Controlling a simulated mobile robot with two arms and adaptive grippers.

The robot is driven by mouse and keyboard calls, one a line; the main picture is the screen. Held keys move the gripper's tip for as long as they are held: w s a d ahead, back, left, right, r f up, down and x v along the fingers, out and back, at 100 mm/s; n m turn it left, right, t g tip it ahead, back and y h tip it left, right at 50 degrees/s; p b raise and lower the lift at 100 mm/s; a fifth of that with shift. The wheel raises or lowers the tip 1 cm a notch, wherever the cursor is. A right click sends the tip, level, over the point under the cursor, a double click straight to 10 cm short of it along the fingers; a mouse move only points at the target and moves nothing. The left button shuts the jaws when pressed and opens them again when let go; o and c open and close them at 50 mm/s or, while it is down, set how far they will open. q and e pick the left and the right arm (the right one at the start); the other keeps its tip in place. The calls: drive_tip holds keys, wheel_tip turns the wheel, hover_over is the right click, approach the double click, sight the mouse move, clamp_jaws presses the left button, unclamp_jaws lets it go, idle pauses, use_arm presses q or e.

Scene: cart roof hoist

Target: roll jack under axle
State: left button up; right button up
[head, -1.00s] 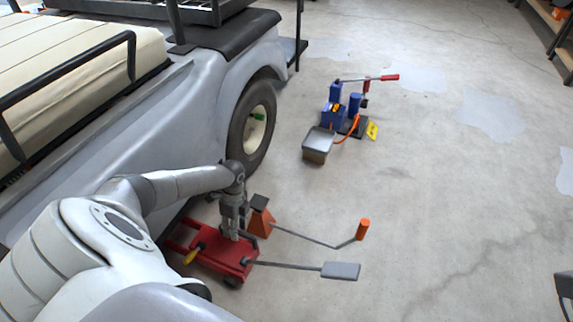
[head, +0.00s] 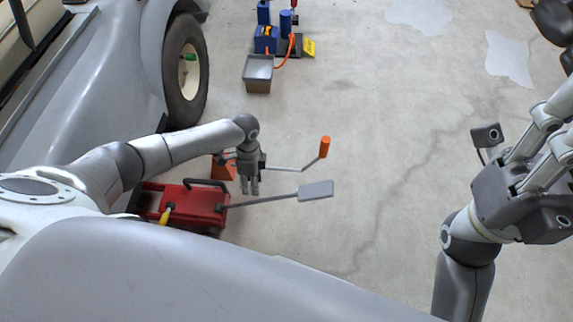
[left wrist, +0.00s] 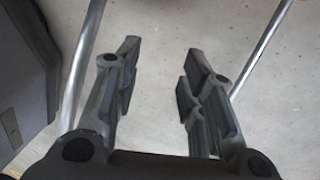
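A red floor jack (head: 185,208) sits on the concrete beside the grey vehicle, with a black carry bar, a yellow-handled lever and a long rod ending in a grey pedal (head: 316,190). My left gripper (head: 250,192) points down just right of the jack body, near the rod, and appears off the black bar. In the left wrist view its fingers (left wrist: 160,85) stand apart with bare floor between them. My right gripper (head: 562,125) is at the right edge, fingers spread and tips cut off. The axle is hidden under the vehicle.
An orange jack (head: 222,168) with an orange-gripped crank (head: 324,147) stands just behind the red one. The vehicle's wheel (head: 185,70) is further back. A grey tray on a box (head: 258,72) and a blue pump (head: 266,40) stand beyond. The middle floor is clear.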

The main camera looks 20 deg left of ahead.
use_arm(q)
drive_tip(key=w+d+b, duration=0.3)
drive_tip(key=d+b, duration=0.3)
drive_tip(key=d, duration=0.5)
wheel_tip(320, 180, up, 9)
drive_tip(key=w+p, duration=0.2)
drive_tip(key=p, duration=0.3)
drive_tip(key=shift+f, duration=0.1)
